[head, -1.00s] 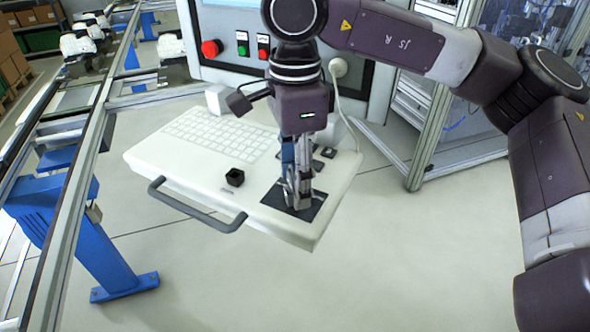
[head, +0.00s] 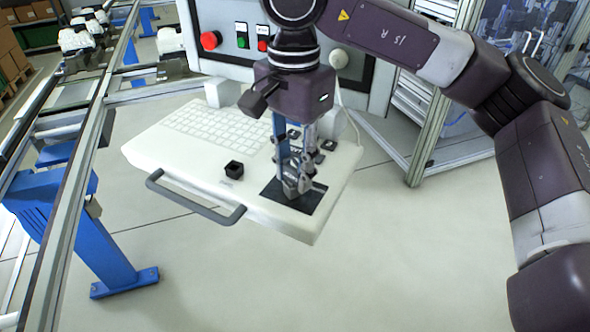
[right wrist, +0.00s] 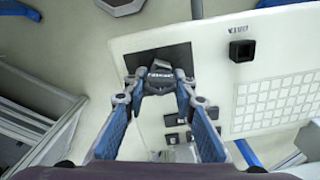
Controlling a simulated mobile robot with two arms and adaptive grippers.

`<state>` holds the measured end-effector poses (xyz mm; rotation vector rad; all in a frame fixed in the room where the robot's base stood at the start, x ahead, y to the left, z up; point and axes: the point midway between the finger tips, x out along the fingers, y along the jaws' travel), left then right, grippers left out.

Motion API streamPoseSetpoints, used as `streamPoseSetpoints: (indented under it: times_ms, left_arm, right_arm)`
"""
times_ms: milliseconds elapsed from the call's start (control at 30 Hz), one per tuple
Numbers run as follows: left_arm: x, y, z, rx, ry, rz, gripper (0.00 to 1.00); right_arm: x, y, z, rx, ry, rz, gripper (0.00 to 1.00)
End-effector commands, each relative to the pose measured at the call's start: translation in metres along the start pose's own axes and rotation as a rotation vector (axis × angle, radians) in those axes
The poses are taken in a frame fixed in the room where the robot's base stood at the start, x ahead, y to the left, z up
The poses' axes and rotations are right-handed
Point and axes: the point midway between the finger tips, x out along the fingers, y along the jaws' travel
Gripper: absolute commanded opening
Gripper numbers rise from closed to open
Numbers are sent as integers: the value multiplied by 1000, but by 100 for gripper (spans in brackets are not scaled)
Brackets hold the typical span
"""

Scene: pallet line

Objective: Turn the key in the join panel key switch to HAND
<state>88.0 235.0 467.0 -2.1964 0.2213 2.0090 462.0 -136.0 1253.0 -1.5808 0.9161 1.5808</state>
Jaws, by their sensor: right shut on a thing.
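The join panel (head: 270,200) is a pale sloping console with a keyboard and a front handle. The key switch sits on a black square plate (head: 316,199) at its right front; the plate also shows in the right wrist view (right wrist: 136,61). My right gripper (head: 297,189) reaches down to this plate. In the right wrist view its fingertips (right wrist: 160,80) are shut on the small dark key (right wrist: 160,70). The fingers hide most of the switch, and I cannot read the key's position against the markings. My left gripper is not in view.
A small black box (head: 233,171) stands on the panel left of the plate. Small dark buttons (head: 329,145) lie behind it. An upright cabinet with a red button (head: 210,40) stands behind. A conveyor frame (head: 75,175) runs along the left. The floor in front is clear.

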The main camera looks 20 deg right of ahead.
Motion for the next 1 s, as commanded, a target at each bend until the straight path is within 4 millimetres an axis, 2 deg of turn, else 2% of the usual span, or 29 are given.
streamPoseSetpoints:
  times_ms: [100, 300, 700, 1000]
  left_arm:
    - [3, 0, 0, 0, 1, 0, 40]
    - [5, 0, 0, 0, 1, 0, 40]
    - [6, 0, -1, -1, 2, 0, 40]
    - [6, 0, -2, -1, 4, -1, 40]
  right_arm:
    - [2, -1, 1, -152, -2, 0, 2]
    - [1, -2, 0, -321, -2, 1, 2]
    - [1, -2, 1, -371, -1, 0, 2]
    - [-1, -3, 2, -739, -1, 1, 2]
